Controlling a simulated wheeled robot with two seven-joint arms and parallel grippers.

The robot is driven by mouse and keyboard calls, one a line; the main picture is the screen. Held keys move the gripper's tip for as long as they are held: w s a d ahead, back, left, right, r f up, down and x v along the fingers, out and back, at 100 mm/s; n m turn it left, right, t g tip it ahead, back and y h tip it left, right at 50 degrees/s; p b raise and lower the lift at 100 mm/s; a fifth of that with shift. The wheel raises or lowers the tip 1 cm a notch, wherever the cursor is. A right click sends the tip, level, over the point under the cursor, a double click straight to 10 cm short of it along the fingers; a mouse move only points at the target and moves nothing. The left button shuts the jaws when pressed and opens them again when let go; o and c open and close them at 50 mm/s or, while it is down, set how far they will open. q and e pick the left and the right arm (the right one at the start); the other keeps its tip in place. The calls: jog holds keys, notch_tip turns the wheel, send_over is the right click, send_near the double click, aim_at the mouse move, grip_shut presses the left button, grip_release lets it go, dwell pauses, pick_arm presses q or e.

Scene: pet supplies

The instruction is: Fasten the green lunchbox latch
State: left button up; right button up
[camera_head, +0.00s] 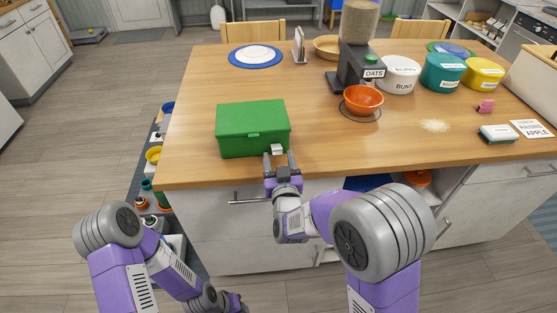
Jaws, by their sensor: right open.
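The green lunchbox (252,127) stands on the wooden table near its front edge, left of centre, and its lid looks closed. A small white latch (277,149) shows low on the right part of its front face; I cannot tell whether it is fastened. My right gripper (279,158) is open in front of the box, with its two fingers on either side of the latch and nothing visibly gripped. I cannot tell whether the fingers touch the latch. My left gripper (233,302) hangs low at the bottom of the picture, away from the table; its fingers are unclear.
An orange bowl (363,99) stands under an oats dispenser (358,65) right of the lunchbox. White (401,75), teal (443,73) and yellow (482,74) canisters stand at the back right. A blue-rimmed plate (235,60) lies behind the box. The table's middle front is clear.

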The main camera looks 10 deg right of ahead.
aim_at(278, 146)
jog(key=shift+w, duration=0.35)
jog(key=c, duration=1.1)
jog(key=shift+o, duration=0.2)
jog(key=shift+r+g+p, duration=0.3)
jog(key=shift+r+p, duration=0.05)
jog(key=shift+p, duration=0.45)
jog(key=r+g+p, duration=0.1)
jog(key=g+p, duration=0.1)
jog(key=p, duration=0.3)
jog(key=r+g+p, duration=0.1)
jog(key=p, duration=0.4)
jog(key=w+r+g+p, duration=0.1)
jog(key=g+p, duration=0.1)
jog(key=p, duration=0.3)
jog(key=shift+r+g, duration=0.15)
jog(key=shift+g, duration=0.15)
jog(key=shift+w+g+p, duration=0.2)
jog(key=shift+g+p, duration=0.3)
jog(key=shift+p, duration=0.75)
